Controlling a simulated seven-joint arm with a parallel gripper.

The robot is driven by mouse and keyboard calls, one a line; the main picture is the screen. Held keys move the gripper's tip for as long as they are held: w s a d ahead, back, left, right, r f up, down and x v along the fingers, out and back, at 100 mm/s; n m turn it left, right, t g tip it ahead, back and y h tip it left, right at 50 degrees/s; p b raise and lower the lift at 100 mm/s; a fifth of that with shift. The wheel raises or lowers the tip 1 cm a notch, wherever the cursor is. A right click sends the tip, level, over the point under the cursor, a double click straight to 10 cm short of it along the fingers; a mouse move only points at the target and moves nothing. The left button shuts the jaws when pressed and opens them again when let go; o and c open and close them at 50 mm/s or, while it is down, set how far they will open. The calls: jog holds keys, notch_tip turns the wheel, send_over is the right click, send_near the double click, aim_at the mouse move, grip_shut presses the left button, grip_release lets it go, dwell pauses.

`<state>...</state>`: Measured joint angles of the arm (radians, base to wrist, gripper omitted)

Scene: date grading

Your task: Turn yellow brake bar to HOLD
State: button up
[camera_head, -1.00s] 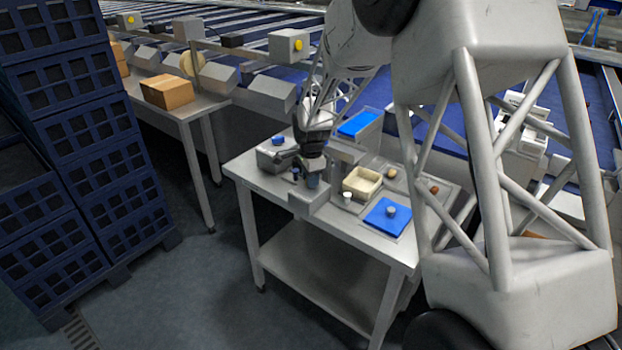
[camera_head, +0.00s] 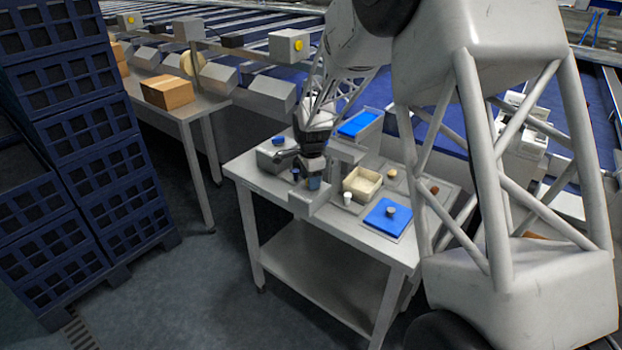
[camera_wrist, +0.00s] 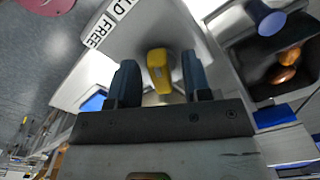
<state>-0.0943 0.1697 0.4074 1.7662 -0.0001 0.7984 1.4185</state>
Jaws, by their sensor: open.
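The yellow brake bar (camera_wrist: 159,71) shows in the wrist view, between the two dark blue fingers of my gripper (camera_wrist: 158,80). The fingers stand apart, one on each side of the bar, with a visible gap to each. The bar sits on a grey housing (camera_wrist: 150,25) with a white label (camera_wrist: 105,25) reading "FREE" and a partly cut-off "LD". In the head view my gripper (camera_head: 313,180) is low over the left part of the steel table (camera_head: 345,222); the bar is hidden there.
A cream tray (camera_head: 362,183), a blue pad (camera_head: 388,218) with a knob and a white-topped peg (camera_head: 347,198) are right of my gripper. A dark bin (camera_wrist: 275,60) with brown dates and a blue knob (camera_wrist: 266,18) are at right in the wrist view. Blue crates (camera_head: 80,130) stand left.

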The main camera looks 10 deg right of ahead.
jog(key=shift+r, duration=3.9)
jog(key=shift+s+r, duration=0.1)
jog(key=shift+s+d+r, duration=0.1)
jog(key=shift+s+r, duration=0.05)
jog(key=s+d+r+n, duration=0.2)
jog(key=s+r, duration=0.2)
jog(key=s, duration=0.3)
jog(key=s+d+r+n+t, duration=0.1)
jog(key=s+r+n, duration=0.25)
jog(key=s, duration=0.35)
jog(key=s+d+r+n, duration=0.2)
jog(key=s+r, duration=0.3)
jog(key=s, duration=0.2)
jog(key=s+d+n+t, duration=0.1)
jog(key=s+n, duration=0.6)
jog(key=s, duration=1.8)
jog(key=shift+d+f+t, duration=0.25)
jog(key=shift+d+t, duration=0.05)
jog(key=shift+d, duration=0.4)
jog(key=shift+n, duration=0.25)
